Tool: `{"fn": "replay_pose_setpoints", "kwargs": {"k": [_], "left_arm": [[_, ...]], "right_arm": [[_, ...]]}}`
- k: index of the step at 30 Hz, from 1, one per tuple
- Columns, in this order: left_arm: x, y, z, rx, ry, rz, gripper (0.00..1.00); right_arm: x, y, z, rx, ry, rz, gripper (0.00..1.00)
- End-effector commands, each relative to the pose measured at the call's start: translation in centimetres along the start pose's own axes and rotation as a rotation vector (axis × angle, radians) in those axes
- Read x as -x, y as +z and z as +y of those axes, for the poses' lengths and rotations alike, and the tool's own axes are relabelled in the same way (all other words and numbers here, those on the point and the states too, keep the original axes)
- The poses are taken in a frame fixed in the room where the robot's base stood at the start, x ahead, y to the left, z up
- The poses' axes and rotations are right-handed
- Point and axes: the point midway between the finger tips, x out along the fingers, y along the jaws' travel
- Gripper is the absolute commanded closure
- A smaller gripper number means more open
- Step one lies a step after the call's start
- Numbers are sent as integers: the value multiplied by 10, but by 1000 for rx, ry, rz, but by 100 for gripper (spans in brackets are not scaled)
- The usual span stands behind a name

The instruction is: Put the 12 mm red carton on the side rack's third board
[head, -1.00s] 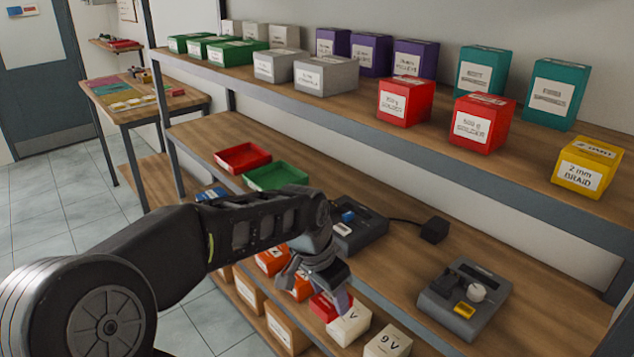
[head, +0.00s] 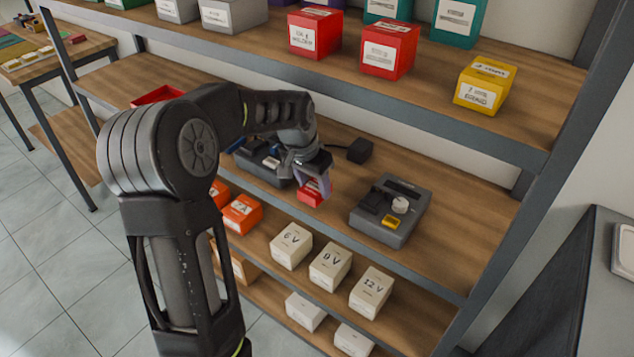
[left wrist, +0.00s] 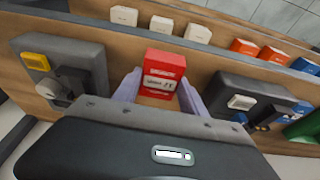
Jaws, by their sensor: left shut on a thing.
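A small red carton (head: 311,192) with a white label is held in my left gripper (head: 314,187). In the left wrist view the red carton (left wrist: 163,72) sits between the two pale fingers, its label facing the camera. My left gripper is shut on it, in front of the side rack's middle board (head: 450,248), between two grey devices. The label is too small to read fully. My right gripper is not in view.
A grey device with a yellow part (head: 390,210) stands right of the carton. Another grey device (head: 262,160) is behind my left arm. White cartons (head: 330,265) and orange cartons (head: 242,214) fill the board below. Larger red boxes (head: 389,50) stand above.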

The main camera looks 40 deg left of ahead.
Motion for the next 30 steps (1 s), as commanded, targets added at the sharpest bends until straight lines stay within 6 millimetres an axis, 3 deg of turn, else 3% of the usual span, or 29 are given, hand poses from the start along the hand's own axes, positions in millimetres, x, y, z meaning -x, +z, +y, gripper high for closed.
{"fn": "replay_pose_setpoints", "kwargs": {"k": [6,14,23,30], "left_arm": [[-4,-16,0,0,0,1,96],[-5,-15,0,0,0,0,96],[-36,-6,-1,0,0,-2,96],[-38,-6,-1,0,-1,1,96]], "right_arm": [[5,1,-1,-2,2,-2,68],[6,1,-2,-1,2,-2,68],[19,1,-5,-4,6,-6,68],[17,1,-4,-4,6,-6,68]]}}
